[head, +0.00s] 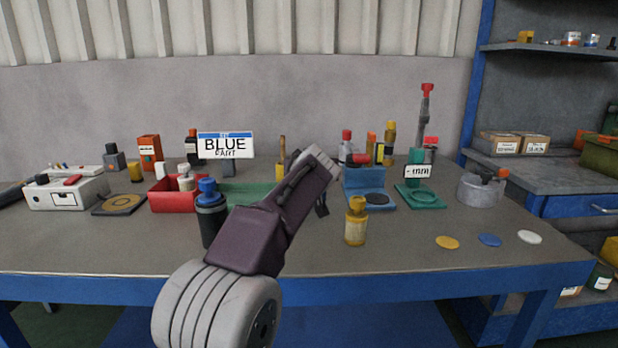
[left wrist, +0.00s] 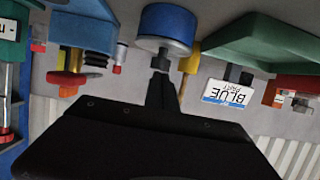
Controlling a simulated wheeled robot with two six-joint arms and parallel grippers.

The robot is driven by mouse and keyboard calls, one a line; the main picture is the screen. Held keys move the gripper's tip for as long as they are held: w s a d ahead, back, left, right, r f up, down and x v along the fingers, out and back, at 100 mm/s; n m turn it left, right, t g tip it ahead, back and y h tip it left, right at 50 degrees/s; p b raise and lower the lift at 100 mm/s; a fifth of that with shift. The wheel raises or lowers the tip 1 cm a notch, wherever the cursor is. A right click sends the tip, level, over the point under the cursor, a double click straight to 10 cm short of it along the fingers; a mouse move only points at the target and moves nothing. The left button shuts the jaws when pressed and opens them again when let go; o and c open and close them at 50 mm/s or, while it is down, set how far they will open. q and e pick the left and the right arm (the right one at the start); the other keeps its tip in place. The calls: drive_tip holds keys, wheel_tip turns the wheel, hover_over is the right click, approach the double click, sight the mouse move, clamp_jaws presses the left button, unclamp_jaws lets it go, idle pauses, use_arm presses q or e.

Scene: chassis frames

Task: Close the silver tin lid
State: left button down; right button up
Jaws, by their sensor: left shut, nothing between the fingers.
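My left gripper (head: 322,207) is over the middle of the bench in the head view, its dark fingers pointing down. In the left wrist view the gripper (left wrist: 161,64) is shut and empty. Its tip overlaps the edge of a round blue tin with a silver rim (left wrist: 165,28); I cannot tell whether they touch. This appears to be the silver tin. In the head view my arm hides it. The state of its lid is unclear. My right gripper is not in view.
A blue stand (head: 365,178) is to the right of my gripper, and a green tray (head: 248,192) and red bin (head: 171,205) are to its left. A yellow bottle (head: 356,225) and dark blue-capped bottle (head: 209,225) stand nearer the front. A grey round container (head: 478,190) is far right.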

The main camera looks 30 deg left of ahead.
use_arm(q)
drive_tip(key=shift+f, duration=0.3)
drive_tip(key=shift+r+p, duration=0.5)
drive_tip(key=r+p+v, duration=0.2)
drive_tip(key=v, duration=0.9)
drive_tip(key=shift+w, duration=0.25)
drive_tip(key=shift+a, duration=0.1)
